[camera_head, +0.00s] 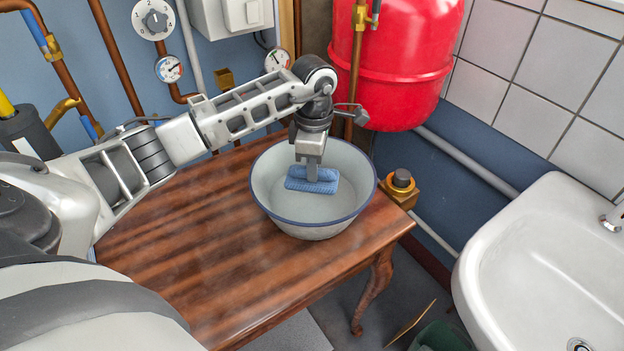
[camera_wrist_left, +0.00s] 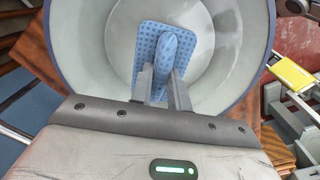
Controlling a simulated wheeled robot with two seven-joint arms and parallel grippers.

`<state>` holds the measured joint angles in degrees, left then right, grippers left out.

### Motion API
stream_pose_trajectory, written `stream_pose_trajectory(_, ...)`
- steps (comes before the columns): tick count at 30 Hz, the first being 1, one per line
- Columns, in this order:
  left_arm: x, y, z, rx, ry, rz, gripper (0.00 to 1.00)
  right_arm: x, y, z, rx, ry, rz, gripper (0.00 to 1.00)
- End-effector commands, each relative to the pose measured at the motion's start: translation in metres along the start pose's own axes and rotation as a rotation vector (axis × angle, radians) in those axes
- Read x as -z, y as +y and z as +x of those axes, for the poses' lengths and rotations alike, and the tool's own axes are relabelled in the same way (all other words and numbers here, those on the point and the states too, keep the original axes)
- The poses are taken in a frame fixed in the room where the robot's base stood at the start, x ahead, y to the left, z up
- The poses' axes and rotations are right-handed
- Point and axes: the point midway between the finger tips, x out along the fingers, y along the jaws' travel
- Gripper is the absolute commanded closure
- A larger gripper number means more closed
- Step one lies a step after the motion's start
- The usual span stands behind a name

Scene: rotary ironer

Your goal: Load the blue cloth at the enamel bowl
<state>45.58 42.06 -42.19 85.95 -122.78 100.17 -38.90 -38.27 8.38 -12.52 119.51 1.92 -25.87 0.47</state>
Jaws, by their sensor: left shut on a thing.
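A blue dotted cloth (camera_head: 312,181) is held inside the enamel bowl (camera_head: 270,208), which is pale with a dark blue rim and stands on the wooden table. My left gripper (camera_head: 313,172) points down into the bowl and is shut on the cloth. In the left wrist view the gripper's fingers (camera_wrist_left: 165,82) pinch a raised fold of the cloth (camera_wrist_left: 148,48), and the bowl (camera_wrist_left: 228,50) surrounds it. Whether the cloth touches the bowl's bottom I cannot tell. My right gripper is not in view.
The wooden table (camera_head: 200,260) has clear room left of the bowl. A red tank (camera_head: 400,65) hangs behind. A white sink (camera_head: 550,265) stands at the right. A brass valve with a dark knob (camera_head: 401,183) is close to the bowl's right. Pipes and gauges line the back wall.

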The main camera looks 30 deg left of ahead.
Motion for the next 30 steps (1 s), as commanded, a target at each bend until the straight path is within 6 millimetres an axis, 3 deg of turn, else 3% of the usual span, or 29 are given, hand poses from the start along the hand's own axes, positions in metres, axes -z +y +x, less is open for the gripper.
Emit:
stream_pose_trajectory(21,0.001,0.000,-0.061,-0.001,0.001,-0.001,1.00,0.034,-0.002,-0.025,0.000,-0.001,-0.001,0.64)
stream_pose_trajectory(30,0.000,0.000,-0.064,0.000,0.001,0.000,1.00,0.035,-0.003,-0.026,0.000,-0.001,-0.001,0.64)
